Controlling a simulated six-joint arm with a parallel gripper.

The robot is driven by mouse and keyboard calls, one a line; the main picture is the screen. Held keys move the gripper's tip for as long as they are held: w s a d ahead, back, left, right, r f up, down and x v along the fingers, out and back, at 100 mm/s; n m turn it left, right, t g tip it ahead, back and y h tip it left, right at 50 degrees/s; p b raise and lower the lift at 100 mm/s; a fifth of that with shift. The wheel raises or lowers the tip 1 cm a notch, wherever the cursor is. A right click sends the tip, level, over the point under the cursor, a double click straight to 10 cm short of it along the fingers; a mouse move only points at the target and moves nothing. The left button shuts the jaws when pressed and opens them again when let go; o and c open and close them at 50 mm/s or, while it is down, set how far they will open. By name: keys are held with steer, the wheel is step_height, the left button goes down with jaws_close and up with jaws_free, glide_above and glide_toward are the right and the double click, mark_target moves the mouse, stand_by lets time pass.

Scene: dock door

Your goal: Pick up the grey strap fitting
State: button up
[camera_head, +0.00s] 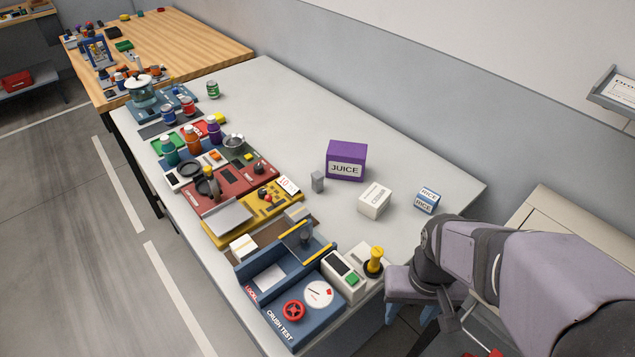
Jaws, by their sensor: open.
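A small upright grey block (317,181), which looks like the grey strap fitting, stands on the pale table (272,110) just left of the purple juice box. Its finer shape is too small to tell. My gripper (425,315) is at the lower right, beyond the table's near right edge and well apart from the grey block.
The purple juice box (346,161), a white carton (375,200) and a small blue-and-white box (427,200) stand right of the block. A blue crush-test unit (282,325) and a yellow panel (250,208) line the front edge. The table behind the block is clear.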

step_height(320, 180, up, 6)
steer(key=w+d+f+t+h+b, duration=0.15)
steer(key=w+t, duration=0.25)
steer(key=w, duration=0.9)
steer(key=n+t+y+b, duration=0.5)
steer(key=n+t+y, duration=0.25)
steer(key=y, duration=0.25)
glide_above(321, 180)
steer(key=s, duration=0.1)
steer(key=shift+m+t, duration=0.35)
steer(key=shift+s+d+f+p, duration=0.15)
steer(key=shift+f+p, duration=0.2)
steer(key=shift+f, duration=1.55)
steer(key=shift+w+d+f+p, duration=0.1)
steer(key=shift+f+p, duration=0.2)
steer(key=shift+f, duration=1.55)
step_height(321, 180, down, 3)
steer(key=shift+f+p, duration=0.15)
steer(key=shift+p, duration=0.25)
steer(key=shift+x, duration=0.85)
steer(key=shift+w+a+f, duration=0.2)
steer(key=shift+w+a, duration=0.15)
steer(key=shift+w, duration=0.15)
steer(key=shift+c, duration=0.7)
